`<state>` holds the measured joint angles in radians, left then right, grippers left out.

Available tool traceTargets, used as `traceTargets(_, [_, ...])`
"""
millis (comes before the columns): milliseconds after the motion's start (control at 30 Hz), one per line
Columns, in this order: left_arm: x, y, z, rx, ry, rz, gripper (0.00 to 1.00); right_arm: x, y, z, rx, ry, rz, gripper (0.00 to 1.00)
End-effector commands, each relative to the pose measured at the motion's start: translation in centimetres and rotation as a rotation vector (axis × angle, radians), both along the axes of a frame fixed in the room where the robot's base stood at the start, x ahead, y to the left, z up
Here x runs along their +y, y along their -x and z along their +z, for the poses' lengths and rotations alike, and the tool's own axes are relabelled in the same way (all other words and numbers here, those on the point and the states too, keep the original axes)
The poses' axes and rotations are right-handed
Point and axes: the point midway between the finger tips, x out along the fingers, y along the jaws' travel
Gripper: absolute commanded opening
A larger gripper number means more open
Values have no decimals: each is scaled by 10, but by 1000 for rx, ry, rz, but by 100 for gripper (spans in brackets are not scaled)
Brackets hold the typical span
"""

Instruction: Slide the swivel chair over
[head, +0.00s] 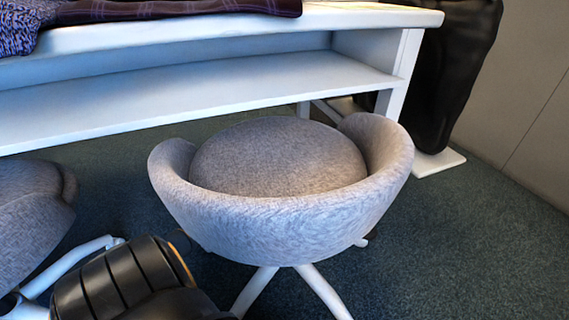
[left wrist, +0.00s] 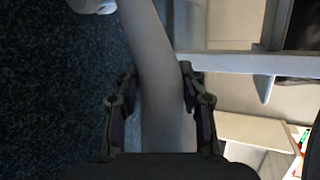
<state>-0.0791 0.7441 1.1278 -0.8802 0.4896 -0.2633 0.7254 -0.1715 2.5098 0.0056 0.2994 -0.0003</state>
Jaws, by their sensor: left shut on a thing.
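A grey fabric swivel chair (head: 290,218) with a round seat cushion and a low curved backrest stands in the middle of the head view, its back towards me and its seat facing the desk (head: 190,95). Pale legs show beneath it. Part of my left arm shows black at the lower left, close to the chair's left side; its fingertips are hidden there. In the left wrist view my left gripper (left wrist: 157,82) has its two fingers on either side of a pale curved band, which looks like the chair's backrest (left wrist: 150,45), and is shut on it. My right gripper is not in view.
A second grey chair (head: 32,208) stands at the left edge, with pale legs. Dark folded cloth (head: 180,9) lies on the desk top. A black bag-like object (head: 455,75) stands at the back right. Dark carpet (head: 475,245) is clear to the right.

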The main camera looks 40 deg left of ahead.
Motion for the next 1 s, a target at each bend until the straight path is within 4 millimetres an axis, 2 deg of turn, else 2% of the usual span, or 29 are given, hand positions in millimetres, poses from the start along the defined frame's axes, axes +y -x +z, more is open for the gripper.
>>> traceTargets(367, [1,0,-1,0,-5,1,0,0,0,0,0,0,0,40])
traceTargets(400, [1,0,-1,0,-5,1,44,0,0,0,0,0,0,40])
traceTargets(567, [1,0,0,1,-3,1,66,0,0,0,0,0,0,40])
traceTargets(867, [1,1,0,1,-1,1,67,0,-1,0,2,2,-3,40])
traceTargets(1000, [4,10,3,2,-4,1,67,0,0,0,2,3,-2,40])
